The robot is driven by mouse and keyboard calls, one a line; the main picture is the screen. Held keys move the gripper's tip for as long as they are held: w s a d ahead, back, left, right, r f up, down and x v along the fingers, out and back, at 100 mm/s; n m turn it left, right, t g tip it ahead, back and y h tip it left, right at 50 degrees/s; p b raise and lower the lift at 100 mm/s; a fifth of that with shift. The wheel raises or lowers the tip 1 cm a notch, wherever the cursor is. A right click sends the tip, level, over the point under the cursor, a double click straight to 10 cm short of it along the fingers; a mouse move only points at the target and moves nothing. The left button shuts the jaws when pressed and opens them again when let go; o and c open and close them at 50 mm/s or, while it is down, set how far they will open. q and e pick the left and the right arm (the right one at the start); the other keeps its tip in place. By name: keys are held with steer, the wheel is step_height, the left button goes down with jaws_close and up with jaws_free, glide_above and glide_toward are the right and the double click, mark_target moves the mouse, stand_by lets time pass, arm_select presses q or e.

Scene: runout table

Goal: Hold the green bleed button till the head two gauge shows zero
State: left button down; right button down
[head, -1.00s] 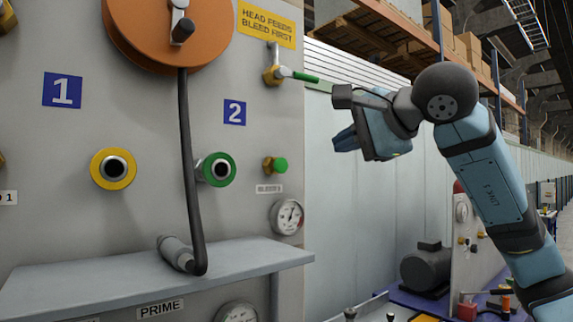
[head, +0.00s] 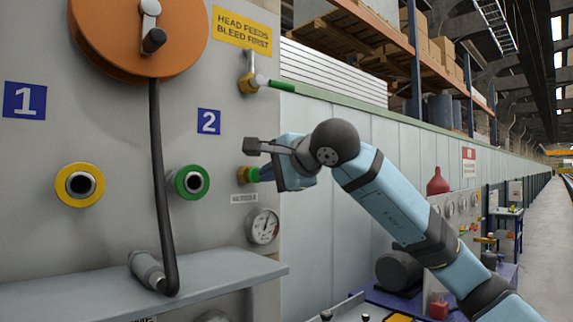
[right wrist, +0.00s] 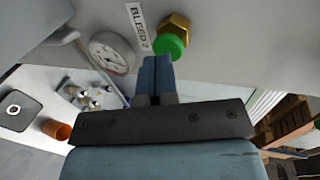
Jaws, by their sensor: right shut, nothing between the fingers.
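The green bleed button (head: 252,174) sits in a brass fitting on the grey panel, under the blue "2" sign and above a small label. In the right wrist view the green button (right wrist: 171,47) sits beside the "BLEED 2" label. My right gripper (head: 262,174) is shut and empty, its fingertips right at the button. The right wrist view shows the shut fingertips (right wrist: 155,60) close by the button's edge; I cannot tell whether they touch. The round white gauge (head: 263,226) is just below; its needle is too small to read surely. My left gripper is out of view.
A green-ringed port (head: 190,182) and a yellow-ringed port (head: 80,185) are on the panel at left. A black hose (head: 161,200) hangs to a grey shelf (head: 215,268). A green-handled valve (head: 255,84) is above the button.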

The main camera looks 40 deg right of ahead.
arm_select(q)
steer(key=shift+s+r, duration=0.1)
arm_select(e)
steer(key=shift+w, duration=0.5)
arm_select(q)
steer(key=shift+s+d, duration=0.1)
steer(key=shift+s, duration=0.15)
arm_select(e)
steer(key=shift+w+r, duration=0.2)
steer(key=shift+w, duration=0.55)
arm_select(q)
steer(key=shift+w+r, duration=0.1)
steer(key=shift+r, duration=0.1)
arm_select(e)
steer(key=shift+r, duration=0.1)
